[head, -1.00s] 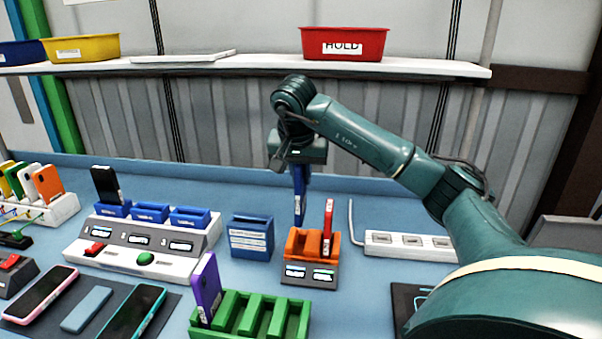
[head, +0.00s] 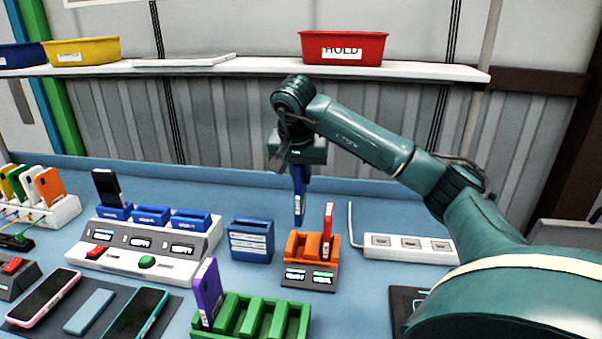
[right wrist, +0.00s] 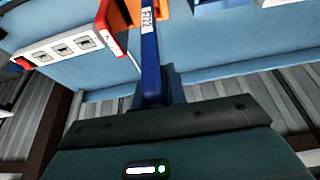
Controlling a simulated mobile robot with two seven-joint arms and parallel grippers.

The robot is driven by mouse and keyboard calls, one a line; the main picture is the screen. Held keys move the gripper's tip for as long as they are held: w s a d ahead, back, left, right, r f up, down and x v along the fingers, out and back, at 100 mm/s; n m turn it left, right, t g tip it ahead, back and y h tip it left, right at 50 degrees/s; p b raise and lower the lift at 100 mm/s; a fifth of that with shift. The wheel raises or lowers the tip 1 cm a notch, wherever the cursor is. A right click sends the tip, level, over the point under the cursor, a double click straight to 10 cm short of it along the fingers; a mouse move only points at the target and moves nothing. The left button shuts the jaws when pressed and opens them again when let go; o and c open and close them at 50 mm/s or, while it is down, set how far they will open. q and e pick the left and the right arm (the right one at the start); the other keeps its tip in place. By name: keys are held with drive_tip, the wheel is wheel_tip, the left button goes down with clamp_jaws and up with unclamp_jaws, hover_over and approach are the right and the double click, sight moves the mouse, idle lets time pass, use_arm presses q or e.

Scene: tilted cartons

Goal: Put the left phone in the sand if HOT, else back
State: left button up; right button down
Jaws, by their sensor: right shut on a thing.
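My right gripper (head: 299,166) is shut on a blue phone (head: 298,200), which hangs upright with a white label on its edge. A red phone (head: 328,222) stands in the dock's right slot. Two small lit displays on the dock's front are too small to read. The right wrist view also shows the blue phone (right wrist: 150,60) in the jaws. My left gripper is out of view. No sand is recognisable.
A small blue holder (head: 251,242) stands left of the dock, a white power strip (head: 408,247) right. A green rack (head: 250,315) with a purple phone (head: 208,290) is in front. A three-slot station (head: 150,240) is left. A red HOLD bin (head: 343,48) is on the shelf.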

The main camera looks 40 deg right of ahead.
drive_tip(key=shift+r+p, duration=1.35)
drive_tip(key=shift+r, duration=1.7)
drive_tip(key=shift+a, duration=0.1)
